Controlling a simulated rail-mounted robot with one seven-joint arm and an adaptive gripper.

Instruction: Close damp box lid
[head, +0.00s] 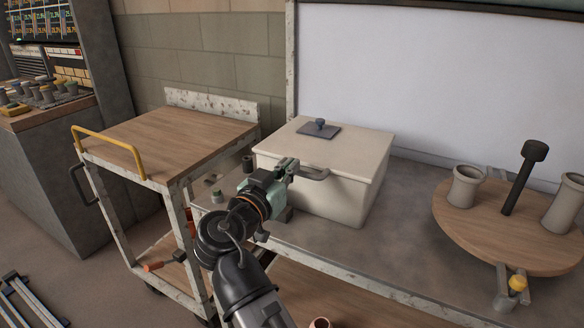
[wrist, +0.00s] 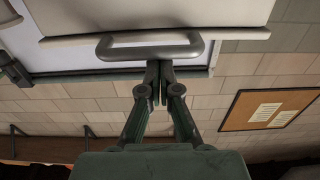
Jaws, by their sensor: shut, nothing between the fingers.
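The damp box (head: 330,198) is a cream box on the grey bench top. Its lid (head: 365,148) lies across the top and looks level; I cannot tell whether a thin gap remains under it. A grey bar handle (head: 316,174) sticks out from the lid's front edge. My gripper (head: 293,166) is at the box's front, by the left end of the handle. In the wrist view, the handle (wrist: 150,50) spans above my gripper (wrist: 160,68). The fingers are together and empty, with tips at the handle bar; contact is unclear.
A dark plate with a knob (head: 319,129) lies on the lid. A wooden-topped cart (head: 165,137) stands left. A round wooden board (head: 475,225) with clay pots and a dark post is at right. Bare bench (head: 410,210) lies between box and board.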

